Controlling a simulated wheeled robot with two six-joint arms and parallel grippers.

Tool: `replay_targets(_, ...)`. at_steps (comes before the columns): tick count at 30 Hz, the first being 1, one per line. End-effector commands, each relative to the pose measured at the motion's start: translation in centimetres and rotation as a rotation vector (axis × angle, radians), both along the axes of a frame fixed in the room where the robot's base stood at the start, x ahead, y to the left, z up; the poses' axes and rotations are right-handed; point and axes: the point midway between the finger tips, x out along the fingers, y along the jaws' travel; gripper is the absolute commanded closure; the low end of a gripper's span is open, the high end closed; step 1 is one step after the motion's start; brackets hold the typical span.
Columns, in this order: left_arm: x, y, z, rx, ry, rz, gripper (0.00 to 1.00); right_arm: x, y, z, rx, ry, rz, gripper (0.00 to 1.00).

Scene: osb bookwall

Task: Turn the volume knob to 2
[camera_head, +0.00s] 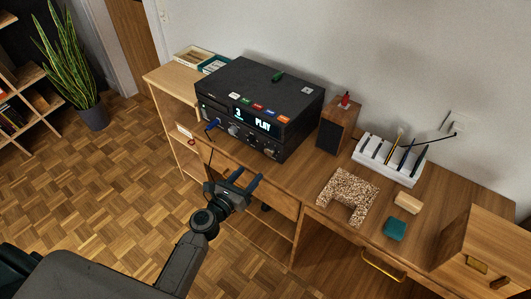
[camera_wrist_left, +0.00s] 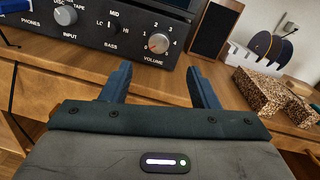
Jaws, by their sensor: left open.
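The volume knob (camera_wrist_left: 158,43) is a small round silver knob on the front of a black stereo unit (camera_head: 258,108). In the left wrist view the numbers 1 to 5 curve around it and VOLUME is printed below. Its pointer is too small to read surely. My left gripper (camera_head: 248,177) is open and empty, in front of and below the unit's front panel. In the left wrist view its two blue fingers (camera_wrist_left: 158,68) stand on either side below the knob, apart from it. My right gripper is not in view.
The unit stands on a wooden desk (camera_head: 285,178). A brown speaker (camera_head: 337,123) is to its right, then a white rack (camera_head: 388,160), a speckled U-shaped block (camera_head: 348,196) and a teal block (camera_head: 394,228). Other knobs, such as the input knob (camera_wrist_left: 66,15), sit left of the volume knob.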

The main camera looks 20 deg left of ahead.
Motion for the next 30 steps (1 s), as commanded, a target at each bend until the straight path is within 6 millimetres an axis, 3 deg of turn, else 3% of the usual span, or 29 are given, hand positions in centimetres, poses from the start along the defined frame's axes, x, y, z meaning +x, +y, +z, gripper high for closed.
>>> replay_targets(15,8.4,-2.5,0.0,-0.001,0.001,-0.001,0.45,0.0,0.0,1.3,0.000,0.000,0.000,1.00)
replay_targets(21,9.7,-2.9,-0.1,0.002,0.001,-0.001,0.45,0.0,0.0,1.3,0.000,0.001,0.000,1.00)
replay_targets(29,9.8,-2.9,-0.1,0.002,0.001,-0.001,0.45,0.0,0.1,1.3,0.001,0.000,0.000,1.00)
replay_targets(30,9.8,-2.9,-0.1,0.002,0.001,-0.001,0.49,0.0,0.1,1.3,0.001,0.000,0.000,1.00)
